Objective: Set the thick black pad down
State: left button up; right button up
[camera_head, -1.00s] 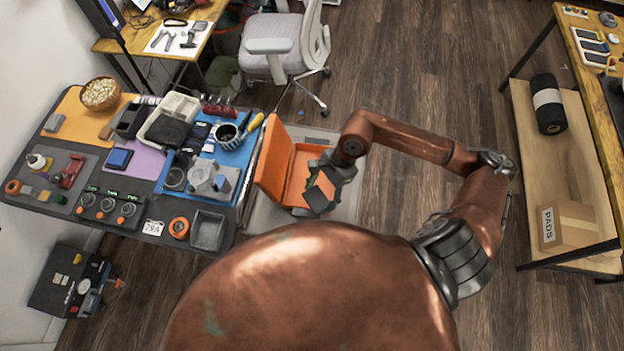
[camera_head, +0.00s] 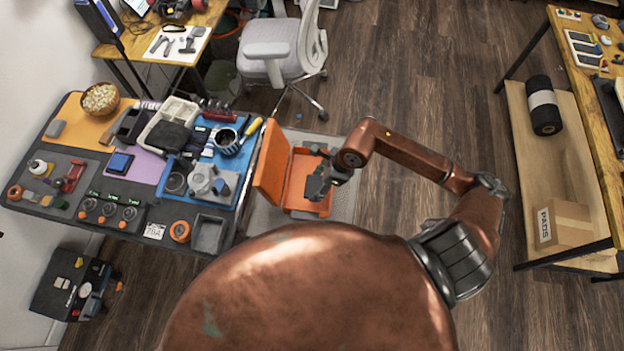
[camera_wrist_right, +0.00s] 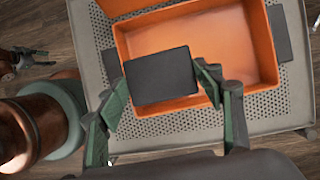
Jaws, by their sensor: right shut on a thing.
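The thick black pad (camera_wrist_right: 161,76) is a dark rectangular block between the fingertips of my right gripper (camera_wrist_right: 160,88) in the right wrist view. The gripper is shut on it and holds it over the near left part of an open orange case (camera_wrist_right: 262,40). In the head view my right gripper (camera_head: 322,182) is at the orange case (camera_head: 305,172), with the pad partly hidden there. I cannot tell the gap between the pad and the case floor.
The orange case sits on a grey perforated tray (camera_wrist_right: 290,95). A crowded workbench (camera_head: 135,205) with tools and bins stands left of it. A wooden shelf (camera_head: 520,130) with a black roll (camera_head: 543,105) and a box marked PADS (camera_head: 562,225) is at the right. Open floor lies between.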

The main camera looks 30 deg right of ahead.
aim_at(312, 176)
jog(key=w+f, duration=0.3)
jog(key=w+d+f, duration=0.1)
jog(key=w+f, duration=0.2)
jog(key=shift+w+d+f, duration=0.15)
jog(key=shift+d+f, duration=0.05)
jog(key=shift+f, duration=1.6)
jog(key=o, duration=1)
jog(key=shift+f, duration=0.15)
jog(key=o, duration=0.4)
jog(key=shift+o, duration=0.2)
jog(key=v, duration=1.2)
